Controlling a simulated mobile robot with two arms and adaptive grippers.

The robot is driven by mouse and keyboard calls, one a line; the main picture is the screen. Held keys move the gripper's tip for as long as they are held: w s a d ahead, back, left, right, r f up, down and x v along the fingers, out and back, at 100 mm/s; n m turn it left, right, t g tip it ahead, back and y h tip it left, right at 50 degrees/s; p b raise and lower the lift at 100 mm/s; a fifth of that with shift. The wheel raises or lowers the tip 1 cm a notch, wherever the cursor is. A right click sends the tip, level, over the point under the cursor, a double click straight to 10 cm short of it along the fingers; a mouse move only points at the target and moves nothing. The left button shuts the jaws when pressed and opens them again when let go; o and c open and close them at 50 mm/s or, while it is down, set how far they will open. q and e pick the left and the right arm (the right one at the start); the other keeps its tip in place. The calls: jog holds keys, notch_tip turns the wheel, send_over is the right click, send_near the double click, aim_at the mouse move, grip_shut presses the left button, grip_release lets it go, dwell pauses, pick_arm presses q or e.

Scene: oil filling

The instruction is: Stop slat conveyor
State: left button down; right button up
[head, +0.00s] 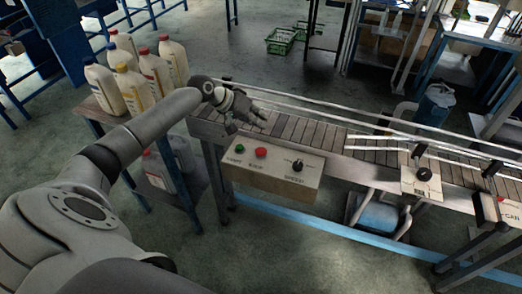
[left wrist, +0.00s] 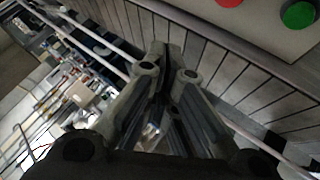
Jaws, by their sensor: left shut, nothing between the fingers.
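The slat conveyor (head: 310,131) runs from the middle to the right, with dark slats between metal rails. A beige control box (head: 273,176) hangs on its near side. The box carries a green button (head: 240,148), a red button (head: 261,152) and a black speed knob (head: 298,164). My left gripper (head: 260,116) is shut and empty above the conveyor's left end, behind the buttons and apart from them. In the left wrist view the shut fingers (left wrist: 165,50) point toward the slats. The red button (left wrist: 229,2) and green button (left wrist: 299,14) show at the upper right.
Several capped bottles (head: 150,72) stand on a small table (head: 92,104) at the left, close to my arm. A second panel with a black knob (head: 422,174) is mounted farther right on the conveyor.

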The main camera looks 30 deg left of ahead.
pick_arm(q)
jog(key=f+b, duration=0.1)
jog(key=b, duration=0.5)
send_over(260, 148)
notch_tip(260, 148, down, 6)
jog(key=shift+s+r, duration=0.1)
jog(key=shift+f+b, duration=0.5)
jog(key=shift+f, duration=0.5)
jog(key=shift+f, duration=0.15)
jog(key=shift+f, duration=0.25)
